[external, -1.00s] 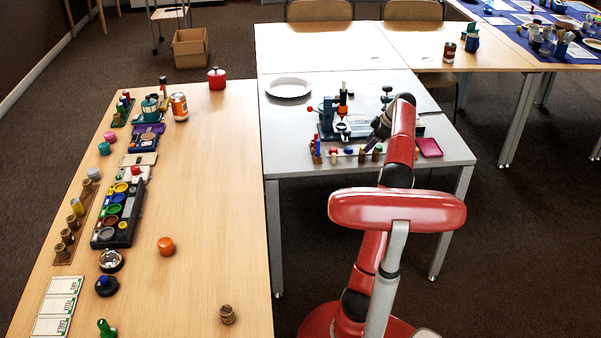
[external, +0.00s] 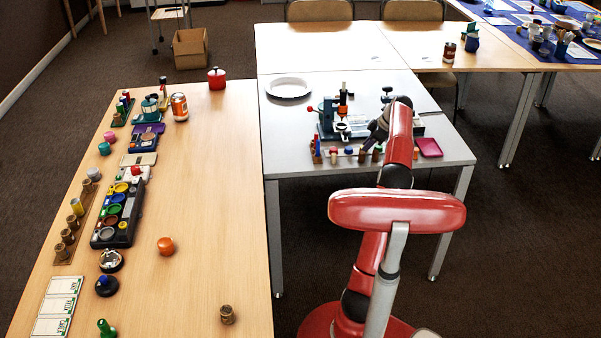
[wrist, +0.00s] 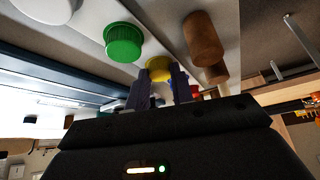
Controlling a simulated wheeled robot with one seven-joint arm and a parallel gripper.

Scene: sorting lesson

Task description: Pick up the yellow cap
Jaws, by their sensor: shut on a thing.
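The yellow cap (wrist: 158,67) is in the wrist view, between the tips of my gripper (wrist: 159,84). The dark fingers are shut on it, though their tips cover its sides. A green cap (wrist: 123,42) is just to its left and a brown wooden peg (wrist: 205,38) is to its right. In the external view my gripper is at the white table by the row of pegs (external: 348,152). The arm hides most of it there, and I cannot make out the yellow cap.
A blue-grey device (external: 345,124) stands right behind the row of pegs. A pink tray (external: 429,147) lies to the right and a white plate (external: 288,87) at the back left. The wooden table (external: 205,190) holds many items along its left side.

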